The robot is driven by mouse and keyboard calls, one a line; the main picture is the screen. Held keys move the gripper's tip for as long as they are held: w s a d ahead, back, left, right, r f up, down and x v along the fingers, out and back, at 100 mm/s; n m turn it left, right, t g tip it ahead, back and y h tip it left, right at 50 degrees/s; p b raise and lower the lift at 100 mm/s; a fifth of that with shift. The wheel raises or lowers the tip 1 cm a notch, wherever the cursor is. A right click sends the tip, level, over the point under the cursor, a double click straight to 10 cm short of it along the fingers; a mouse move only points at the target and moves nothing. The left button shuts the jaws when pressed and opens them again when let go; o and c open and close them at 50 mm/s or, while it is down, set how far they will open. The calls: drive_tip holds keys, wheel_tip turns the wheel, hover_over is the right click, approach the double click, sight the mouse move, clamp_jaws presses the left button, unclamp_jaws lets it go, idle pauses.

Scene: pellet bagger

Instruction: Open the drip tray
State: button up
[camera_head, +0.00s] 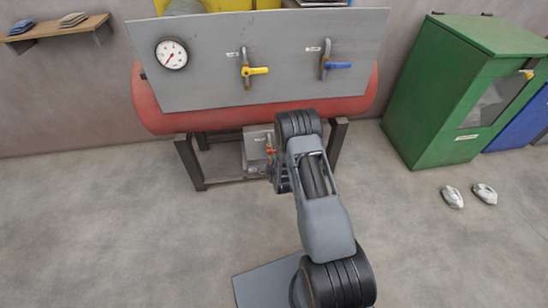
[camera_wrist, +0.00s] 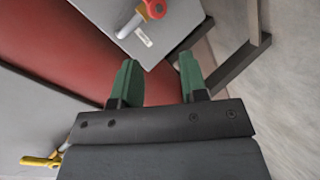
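No part is plainly marked as the drip tray. A small grey box (camera_head: 256,143) with a label and a red-handled valve (camera_head: 270,152) sits low under the red tank (camera_head: 155,100), partly hidden by my arm in the head view. The grey box also shows at the top of the wrist view (camera_wrist: 172,22), with the red-handled valve (camera_wrist: 155,9) on it. My gripper (camera_wrist: 157,72) has two green fingers set apart with nothing between them. The red tank lies beyond the fingers, and the box is ahead of them. In the head view my arm hides the gripper.
A grey panel (camera_head: 210,60) above the tank carries a gauge (camera_head: 171,53), a yellow-handled valve (camera_head: 249,71) and a blue-handled valve (camera_head: 329,65). Dark stand legs (camera_head: 190,163) hold the tank. A green cabinet (camera_head: 420,90) and two white shoe-like objects (camera_head: 453,197) are right. Floor in front is clear.

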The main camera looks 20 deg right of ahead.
drive_tip(key=shift+w+a+r+p, duration=0.1)
drive_tip(key=shift+r+p, duration=0.1)
drive_tip(key=shift+r, duration=0.6)
drive_tip(key=shift+w+a+r+p, duration=0.1)
drive_tip(key=shift+r+p, duration=0.1)
drive_tip(key=shift+r, duration=0.6)
